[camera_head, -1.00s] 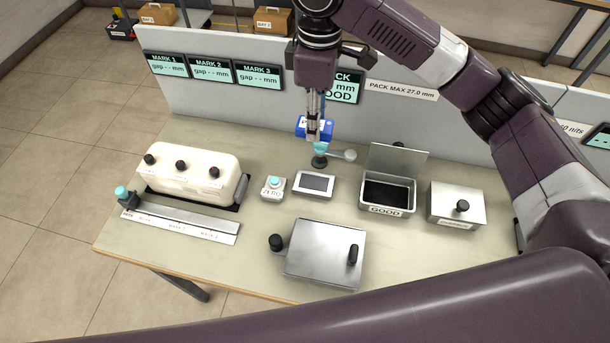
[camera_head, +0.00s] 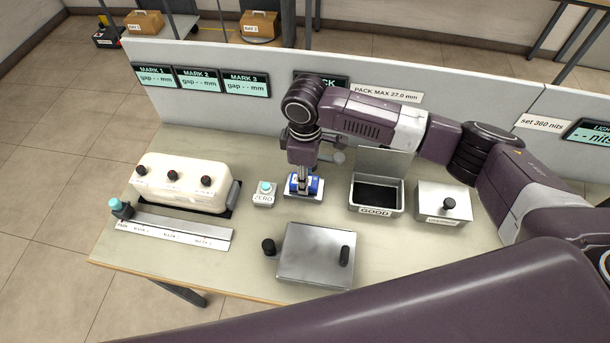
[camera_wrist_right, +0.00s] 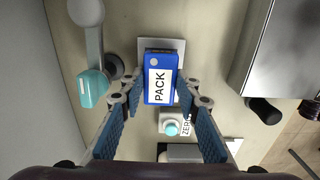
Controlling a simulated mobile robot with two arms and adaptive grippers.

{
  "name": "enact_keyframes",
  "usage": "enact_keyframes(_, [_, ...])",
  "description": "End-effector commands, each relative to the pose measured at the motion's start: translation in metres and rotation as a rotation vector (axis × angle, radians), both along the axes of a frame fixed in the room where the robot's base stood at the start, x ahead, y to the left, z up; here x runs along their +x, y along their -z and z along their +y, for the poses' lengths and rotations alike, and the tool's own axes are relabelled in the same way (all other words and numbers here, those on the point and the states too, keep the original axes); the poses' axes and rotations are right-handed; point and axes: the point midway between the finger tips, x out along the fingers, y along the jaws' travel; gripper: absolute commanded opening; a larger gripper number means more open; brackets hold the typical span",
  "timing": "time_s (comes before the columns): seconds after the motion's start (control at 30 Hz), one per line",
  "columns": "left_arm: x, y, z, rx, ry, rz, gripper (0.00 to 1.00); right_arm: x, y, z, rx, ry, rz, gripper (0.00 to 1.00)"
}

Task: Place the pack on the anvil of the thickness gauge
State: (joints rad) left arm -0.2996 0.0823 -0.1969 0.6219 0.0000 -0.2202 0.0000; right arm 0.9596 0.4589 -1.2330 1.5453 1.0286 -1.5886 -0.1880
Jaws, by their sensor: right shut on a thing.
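The blue pack (camera_head: 314,187) with a white PACK label is at my right gripper (camera_head: 302,182), over a small light-grey box unit (camera_head: 290,195). In the right wrist view the pack (camera_wrist_right: 159,84) sits between the fingertips of the right gripper (camera_wrist_right: 158,92), which is shut on its sides. The pale unit (camera_wrist_right: 179,46) shows behind the pack and is largely covered by it. I cannot tell whether the pack touches that surface or is just above it. My left gripper is not in view.
A ZERO button (camera_head: 264,192) is left of the unit. A turquoise-ended lever (camera_wrist_right: 92,88) stands beside the pack in the wrist view. An open GOOD bin (camera_head: 375,210), a lidded metal box (camera_head: 447,203), a steel plate (camera_head: 312,262) and a cream block (camera_head: 180,180) stand around.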

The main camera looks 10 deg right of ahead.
Motion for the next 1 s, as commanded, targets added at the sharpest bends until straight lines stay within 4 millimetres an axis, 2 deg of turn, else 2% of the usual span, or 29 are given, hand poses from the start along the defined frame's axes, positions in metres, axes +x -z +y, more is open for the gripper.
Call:
enact_keyframes(0.4, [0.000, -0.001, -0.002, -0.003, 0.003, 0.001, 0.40, 0.000, 0.006, 0.000, 0.000, -0.001, 0.000, 0.04])
enact_keyframes(0.43, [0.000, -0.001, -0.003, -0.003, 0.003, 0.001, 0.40, 0.000, 0.006, 0.000, 0.000, -0.001, -0.001, 0.32])
enact_keyframes(0.57, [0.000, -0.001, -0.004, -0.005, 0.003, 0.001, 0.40, 0.000, 0.006, 0.000, 0.000, -0.001, -0.001, 0.46])
enact_keyframes(0.87, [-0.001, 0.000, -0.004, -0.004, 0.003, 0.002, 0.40, 0.000, 0.005, 0.000, 0.000, 0.000, -0.001, 0.47])
enact_keyframes(1.0, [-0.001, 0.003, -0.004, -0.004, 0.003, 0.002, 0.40, 0.001, -0.007, 0.000, 0.001, 0.000, -0.004, 0.47])
